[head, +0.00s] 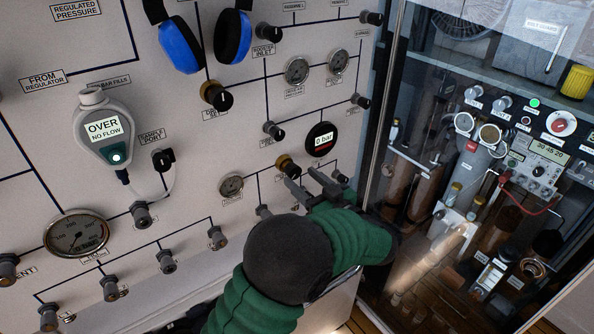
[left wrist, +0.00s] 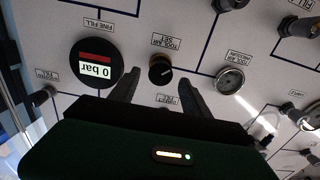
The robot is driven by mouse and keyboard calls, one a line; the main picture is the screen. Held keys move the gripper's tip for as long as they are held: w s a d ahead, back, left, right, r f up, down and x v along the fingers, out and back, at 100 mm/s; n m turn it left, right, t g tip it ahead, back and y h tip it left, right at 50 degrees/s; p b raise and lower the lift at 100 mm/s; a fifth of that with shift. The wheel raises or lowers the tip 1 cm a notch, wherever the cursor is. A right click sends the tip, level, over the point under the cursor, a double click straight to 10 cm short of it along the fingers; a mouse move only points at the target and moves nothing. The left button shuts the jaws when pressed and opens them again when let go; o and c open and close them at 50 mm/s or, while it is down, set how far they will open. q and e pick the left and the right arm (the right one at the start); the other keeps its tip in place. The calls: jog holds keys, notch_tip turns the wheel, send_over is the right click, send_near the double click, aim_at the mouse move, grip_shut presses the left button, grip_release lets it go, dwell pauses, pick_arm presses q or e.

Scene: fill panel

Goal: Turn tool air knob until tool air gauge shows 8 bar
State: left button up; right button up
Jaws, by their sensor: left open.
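The tool air knob (head: 289,166) is a black knob on a brass collar, low on the panel. In the left wrist view the knob (left wrist: 160,69), labelled tool air set, sits between and just beyond the fingertips. My left gripper (head: 298,180) is open in front of it, one finger on each side; it also shows in the left wrist view (left wrist: 158,82). I cannot tell whether a finger touches it. The tool air gauge (head: 231,185) is a small round dial left of the knob; it shows in the left wrist view (left wrist: 230,80). Its needle is too small to read.
A digital gauge (head: 321,138) reading 0 bar is above right of the knob. Other knobs and small valves (head: 217,237) surround it. A grey detector (head: 106,133) and blue ear defenders (head: 183,44) hang left. A glass cabinet (head: 455,170) stands right.

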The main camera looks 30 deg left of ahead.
aim_at(296, 173)
pick_arm(q)
jog(key=shift+x, duration=1.55)
grip_shut()
